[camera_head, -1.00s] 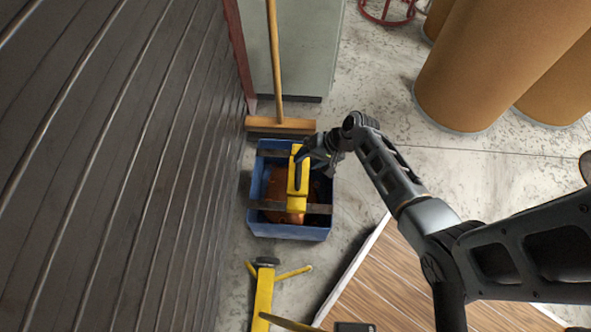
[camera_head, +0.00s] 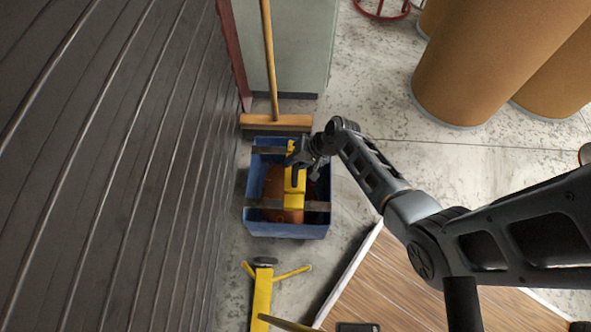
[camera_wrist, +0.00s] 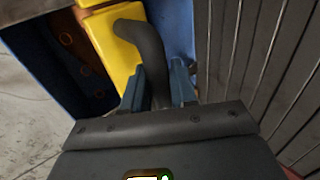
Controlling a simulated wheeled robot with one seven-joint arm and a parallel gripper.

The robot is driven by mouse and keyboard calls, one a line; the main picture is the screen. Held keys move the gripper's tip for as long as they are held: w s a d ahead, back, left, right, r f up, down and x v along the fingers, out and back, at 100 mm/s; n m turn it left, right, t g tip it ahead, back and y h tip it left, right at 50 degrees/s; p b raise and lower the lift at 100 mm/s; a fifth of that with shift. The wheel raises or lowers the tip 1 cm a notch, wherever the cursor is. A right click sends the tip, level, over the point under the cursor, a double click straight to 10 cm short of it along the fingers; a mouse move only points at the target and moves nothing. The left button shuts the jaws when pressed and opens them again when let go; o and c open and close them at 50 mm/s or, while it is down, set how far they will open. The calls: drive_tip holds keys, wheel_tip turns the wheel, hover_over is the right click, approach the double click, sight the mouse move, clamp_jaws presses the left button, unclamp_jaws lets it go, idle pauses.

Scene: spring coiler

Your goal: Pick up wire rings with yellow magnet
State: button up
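The yellow magnet (camera_head: 294,199) lies lengthwise over a blue crate, across its dark crossbars. Its dark curved handle shows in the wrist view, bending over the yellow body (camera_wrist: 113,40). My gripper (camera_head: 297,163) is at the handle, over the far half of the magnet. In the wrist view, my gripper's blue-grey fingers (camera_wrist: 157,82) stand close on both sides of the handle and look shut on it. Copper-brown wire rings (camera_head: 272,186) lie inside the crate below the magnet, partly hidden by it and the bars.
The blue crate (camera_head: 285,231) stands on the concrete floor beside a ribbed dark wall (camera_head: 110,170). A broom (camera_head: 275,122) stands behind it. A yellow tool (camera_head: 262,290) is in front, and a wooden board (camera_head: 385,285) at the front right. Brown drums (camera_head: 485,65) stand further right.

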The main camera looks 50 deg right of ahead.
clamp_jaws()
idle(0.8)
drive_tip(key=shift+r, duration=0.1)
